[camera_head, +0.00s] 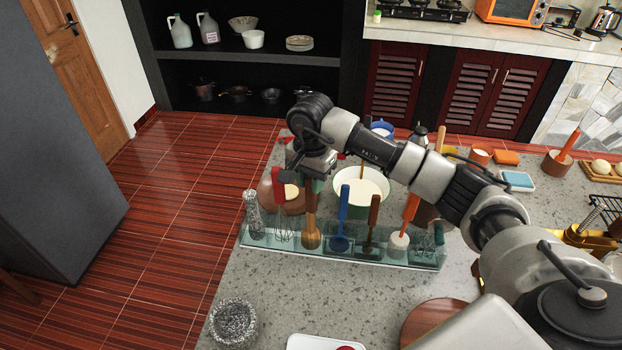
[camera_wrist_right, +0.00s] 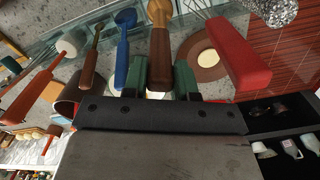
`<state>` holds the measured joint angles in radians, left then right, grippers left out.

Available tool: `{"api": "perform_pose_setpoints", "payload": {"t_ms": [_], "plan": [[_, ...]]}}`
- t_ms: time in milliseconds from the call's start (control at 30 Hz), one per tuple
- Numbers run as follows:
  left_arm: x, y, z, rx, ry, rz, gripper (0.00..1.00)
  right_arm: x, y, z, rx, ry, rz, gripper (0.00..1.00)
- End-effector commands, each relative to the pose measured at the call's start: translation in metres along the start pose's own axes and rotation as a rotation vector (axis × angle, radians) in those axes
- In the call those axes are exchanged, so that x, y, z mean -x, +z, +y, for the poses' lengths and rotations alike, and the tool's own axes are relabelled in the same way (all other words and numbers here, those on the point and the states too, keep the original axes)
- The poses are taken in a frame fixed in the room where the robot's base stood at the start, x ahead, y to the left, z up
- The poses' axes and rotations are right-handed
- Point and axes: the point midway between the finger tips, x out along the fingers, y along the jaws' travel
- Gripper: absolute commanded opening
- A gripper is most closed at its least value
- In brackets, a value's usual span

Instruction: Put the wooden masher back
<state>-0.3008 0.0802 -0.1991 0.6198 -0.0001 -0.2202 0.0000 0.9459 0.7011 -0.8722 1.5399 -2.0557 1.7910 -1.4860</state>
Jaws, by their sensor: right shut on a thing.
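The wooden masher (camera_head: 311,228) stands upright at the glass rack (camera_head: 395,262), between a red-handled whisk (camera_head: 280,200) and a blue ladle (camera_head: 341,220). Its head is low, at rack level; I cannot tell whether it rests in a slot. My right gripper (camera_head: 311,184) comes from above and is shut on the top of the masher's handle. In the right wrist view the masher (camera_wrist_right: 160,45) lies between the two green fingers, with the blue ladle (camera_wrist_right: 124,50) and red whisk handle (camera_wrist_right: 240,55) on either side. My left gripper is out of view.
A brown-handled spatula (camera_head: 371,228) and an orange-handled utensil (camera_head: 406,222) also stand in the rack. Behind it are a green-rimmed bowl (camera_head: 368,190) and a brown pot (camera_head: 268,192). A stone mortar (camera_head: 232,322) stands in front at left. Bare counter (camera_head: 300,295) lies before the rack.

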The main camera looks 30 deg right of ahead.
Motion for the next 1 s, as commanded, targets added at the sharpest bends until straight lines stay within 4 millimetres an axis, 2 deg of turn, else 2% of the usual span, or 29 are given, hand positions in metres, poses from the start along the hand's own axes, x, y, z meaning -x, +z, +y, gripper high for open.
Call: {"api": "perform_pose_setpoints", "payload": {"t_ms": [33,167,567,667,1000], "plan": [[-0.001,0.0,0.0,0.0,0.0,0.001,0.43,-0.001,0.0,0.0,0.0,0.0,0.0,0.32],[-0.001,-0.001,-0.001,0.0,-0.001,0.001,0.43,0.0,0.0,0.0,0.0,0.0,0.0,0.52],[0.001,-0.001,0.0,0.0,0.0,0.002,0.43,0.006,0.0,0.0,0.0,-0.001,0.001,0.53],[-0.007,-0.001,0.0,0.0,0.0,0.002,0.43,0.02,-0.001,-0.001,-0.001,-0.005,0.003,0.53],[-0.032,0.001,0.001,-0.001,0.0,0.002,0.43,0.095,-0.001,-0.001,-0.001,-0.004,0.003,0.53]]}}
